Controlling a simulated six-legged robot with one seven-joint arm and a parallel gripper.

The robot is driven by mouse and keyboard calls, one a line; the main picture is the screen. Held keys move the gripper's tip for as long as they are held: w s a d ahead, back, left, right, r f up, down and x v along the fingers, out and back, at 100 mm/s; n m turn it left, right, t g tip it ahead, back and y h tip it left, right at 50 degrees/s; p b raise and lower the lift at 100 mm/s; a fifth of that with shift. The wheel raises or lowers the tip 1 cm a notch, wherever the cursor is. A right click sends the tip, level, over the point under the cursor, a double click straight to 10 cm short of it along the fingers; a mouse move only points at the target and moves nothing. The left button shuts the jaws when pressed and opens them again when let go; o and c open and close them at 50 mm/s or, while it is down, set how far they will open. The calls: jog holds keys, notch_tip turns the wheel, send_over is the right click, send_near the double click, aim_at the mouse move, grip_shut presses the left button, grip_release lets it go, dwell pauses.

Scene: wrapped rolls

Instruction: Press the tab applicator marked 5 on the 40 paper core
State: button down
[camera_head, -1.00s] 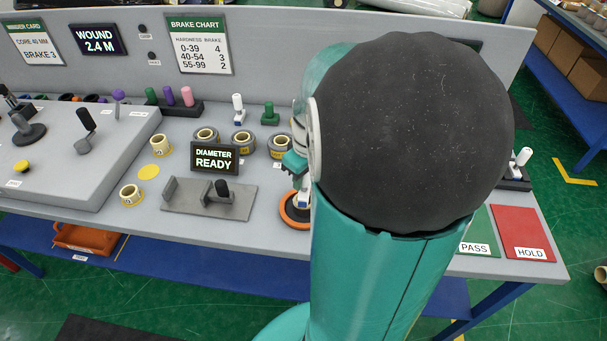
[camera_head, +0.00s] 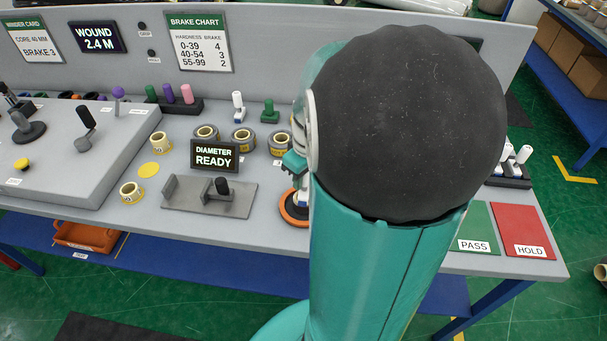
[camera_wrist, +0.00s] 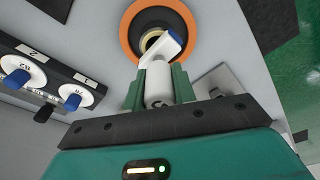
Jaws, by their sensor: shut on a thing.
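My gripper (camera_wrist: 158,90) is shut on a white tab applicator (camera_wrist: 158,82) with a blue and white end, in the wrist view. A dark mark shows on its body, but I cannot read it for sure. Just past its tip is a paper core (camera_wrist: 153,37) inside a dark ring with an orange rim (camera_wrist: 127,32). The tip overlaps the core in the picture; I cannot tell whether it touches. In the head view my gripper (camera_head: 297,172) is above the orange-rimmed ring (camera_head: 291,217), mostly hidden by my arm. The core's number is not readable.
In the head view, wrapped rolls (camera_head: 243,139), the diameter gauge (camera_head: 215,156) and a loose core (camera_head: 131,193) lie left. Pass (camera_head: 476,230) and hold (camera_head: 520,225) pads lie right.

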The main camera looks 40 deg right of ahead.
jog(key=shift+s+f, duration=0.1)
jog(key=shift+f, duration=0.4)
dwell(1.2)
jog(key=shift+r, duration=4.1)
